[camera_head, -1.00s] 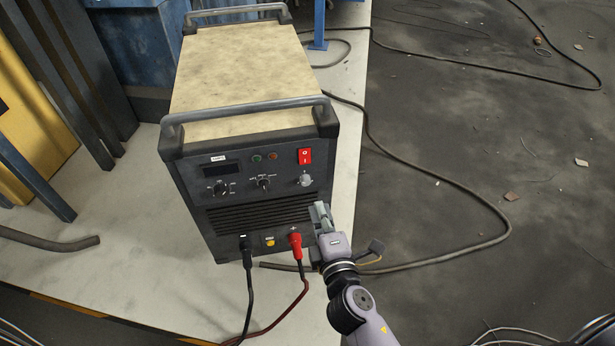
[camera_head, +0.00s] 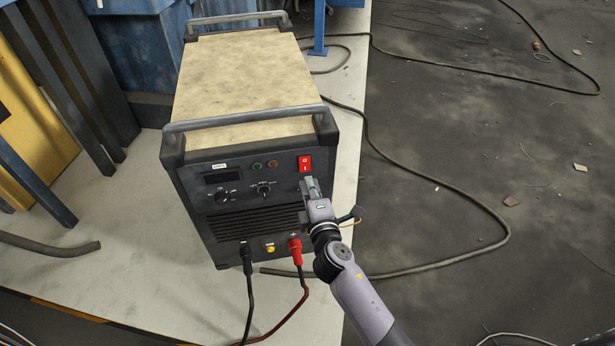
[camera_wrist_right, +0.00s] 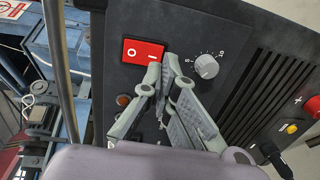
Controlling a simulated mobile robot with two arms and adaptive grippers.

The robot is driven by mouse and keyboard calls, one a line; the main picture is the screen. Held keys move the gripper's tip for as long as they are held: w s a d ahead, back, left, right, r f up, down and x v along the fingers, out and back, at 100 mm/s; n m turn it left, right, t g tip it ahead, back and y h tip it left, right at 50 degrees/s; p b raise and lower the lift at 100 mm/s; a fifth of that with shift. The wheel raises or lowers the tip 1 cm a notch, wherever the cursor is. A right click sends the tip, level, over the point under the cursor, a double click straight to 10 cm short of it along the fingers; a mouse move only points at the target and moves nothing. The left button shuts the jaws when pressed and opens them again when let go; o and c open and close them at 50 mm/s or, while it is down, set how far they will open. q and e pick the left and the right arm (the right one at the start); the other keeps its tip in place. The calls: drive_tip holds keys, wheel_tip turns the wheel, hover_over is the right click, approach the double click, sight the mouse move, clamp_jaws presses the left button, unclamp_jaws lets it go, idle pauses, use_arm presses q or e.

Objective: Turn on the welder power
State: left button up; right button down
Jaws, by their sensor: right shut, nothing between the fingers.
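The welder (camera_head: 245,150) is a dark box with a worn tan top and metal handles, standing on a pale platform. Its red power switch (camera_head: 305,163), marked O and I, is at the upper right of the front panel. The switch also shows in the right wrist view (camera_wrist_right: 143,51). My right gripper (camera_head: 308,181) is shut and empty, its fingertips just below the switch. In the wrist view its fingertips (camera_wrist_right: 160,70) overlap the I end of the switch; I cannot tell whether they touch. The gripper hides the grey knob in the head view. My left gripper is not in view.
The grey knob (camera_wrist_right: 206,66) is close beside the fingertips in the wrist view. Red (camera_head: 295,247) and black (camera_head: 246,258) cable plugs are low on the panel. A dark cable (camera_head: 470,190) runs over the floor at right.

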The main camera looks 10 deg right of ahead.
sight(305, 164)
drive_tip(key=shift+w+f, duration=0.2)
drive_tip(key=shift+w, duration=1.25)
drive_tip(key=shift+w+b, duration=0.3)
drive_tip(key=shift+f, duration=0.1)
